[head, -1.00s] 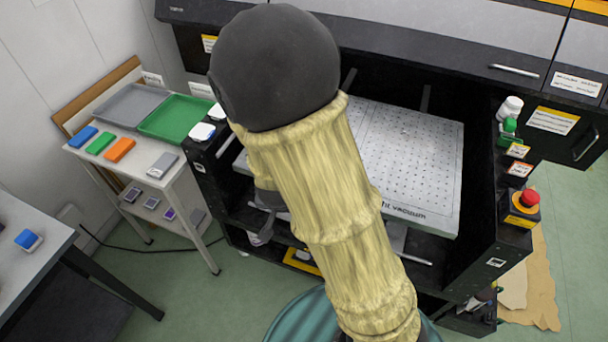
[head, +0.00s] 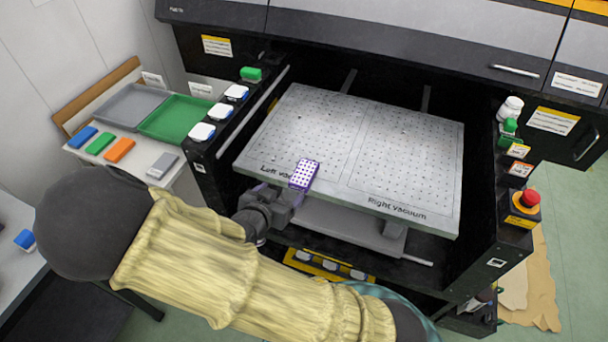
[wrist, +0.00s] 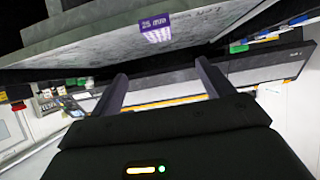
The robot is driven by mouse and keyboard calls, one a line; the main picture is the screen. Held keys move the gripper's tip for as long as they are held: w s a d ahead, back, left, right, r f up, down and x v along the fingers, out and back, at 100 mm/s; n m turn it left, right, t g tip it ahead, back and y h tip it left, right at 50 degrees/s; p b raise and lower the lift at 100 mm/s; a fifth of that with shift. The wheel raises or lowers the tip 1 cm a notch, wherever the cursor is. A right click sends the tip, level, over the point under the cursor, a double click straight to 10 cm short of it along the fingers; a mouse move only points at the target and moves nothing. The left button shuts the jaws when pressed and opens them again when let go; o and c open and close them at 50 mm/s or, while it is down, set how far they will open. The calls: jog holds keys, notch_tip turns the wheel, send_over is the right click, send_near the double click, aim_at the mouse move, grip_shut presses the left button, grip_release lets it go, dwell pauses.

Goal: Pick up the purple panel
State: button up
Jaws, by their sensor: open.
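The purple panel (head: 304,174) is a small block with a white-dotted purple top. It lies near the front edge of the perforated vacuum plate (head: 410,150), by the "Left vacuum" lettering, which it partly covers. My gripper (head: 284,194) is low at the plate's front edge, just short of the panel. In the wrist view the panel (wrist: 157,28) shows a "25 mm" label and lies beyond the two spread fingers (wrist: 162,80). The space between the fingers is empty. I cannot tell from these views how the finger height compares with the panel.
White switches (head: 219,111) and a green one (head: 251,74) line the left rail. A red emergency button (head: 529,198) stands on the right rail. A side table (head: 135,133) at left holds grey and green trays and coloured blocks. The rest of the plate is clear.

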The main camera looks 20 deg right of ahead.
send_near(303, 174)
jog(key=x, duration=0.3)
jog(key=shift+w+d+r, duration=0.1)
jog(key=shift+w+d, duration=0.15)
jog(key=shift+w, duration=0.25)
jog(key=shift+d, duration=0.15)
jog(key=x, duration=0.2)
jog(key=p+x, duration=0.1)
jog(key=x, duration=0.2)
jog(key=shift+f, duration=0.4)
jog(key=shift+c, duration=0.4)
jog(key=c, duration=1.1)
jog(key=shift+r, duration=0.1)
notch_tip(303, 174, up, 10)
jog(key=shift+f+b, duration=0.1)
jog(key=shift+b, duration=0.2)
